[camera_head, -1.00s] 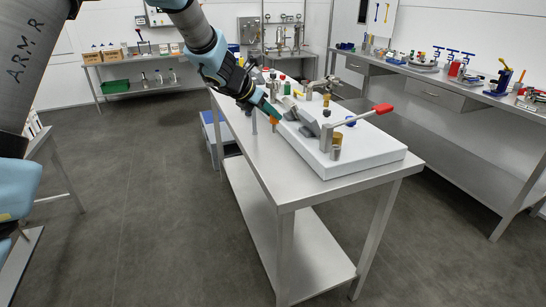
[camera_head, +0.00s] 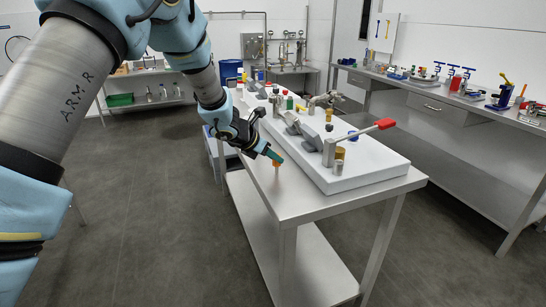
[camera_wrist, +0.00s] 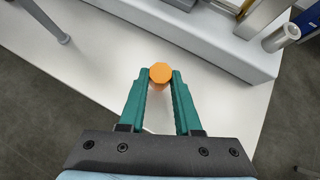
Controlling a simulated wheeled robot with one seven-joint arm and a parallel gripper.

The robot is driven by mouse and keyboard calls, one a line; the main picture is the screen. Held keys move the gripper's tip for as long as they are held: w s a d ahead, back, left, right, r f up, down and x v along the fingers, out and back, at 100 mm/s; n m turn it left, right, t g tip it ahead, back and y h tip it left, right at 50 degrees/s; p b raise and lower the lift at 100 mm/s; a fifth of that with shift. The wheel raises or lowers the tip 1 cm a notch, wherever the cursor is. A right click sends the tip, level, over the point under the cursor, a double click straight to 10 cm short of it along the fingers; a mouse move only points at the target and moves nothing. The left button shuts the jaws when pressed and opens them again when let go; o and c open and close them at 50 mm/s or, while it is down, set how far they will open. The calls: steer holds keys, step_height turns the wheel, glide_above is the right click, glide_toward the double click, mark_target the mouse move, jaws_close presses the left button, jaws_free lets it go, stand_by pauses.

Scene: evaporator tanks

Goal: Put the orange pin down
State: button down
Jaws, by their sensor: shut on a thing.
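The orange pin (camera_wrist: 160,73) is between the green fingertips of my gripper (camera_wrist: 160,82) in the wrist view, with its flat many-sided end facing the camera. My gripper is shut on it. In the head view my gripper (camera_head: 275,158) is over the left part of the steel table (camera_head: 290,203), beside the white slab. The orange pin (camera_head: 276,163) shows small below the fingertips. Whether its lower end touches the table top I cannot tell.
The white slab (camera_head: 365,179) carries grey clamps (camera_head: 312,139) and a lever with a red handle (camera_head: 385,124), close to the right of my gripper. A thin grey post (camera_wrist: 52,24) stands at the upper left of the wrist view. Bare table top lies in front of my gripper.

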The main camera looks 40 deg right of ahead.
steer(key=c, duration=0.6)
jaws_free()
steer(key=shift+r, duration=0.1)
steer(key=b+v, duration=0.2)
steer(key=v, duration=1)
steer(key=shift+w+a, duration=0.1)
steer(key=shift+a, duration=0.05)
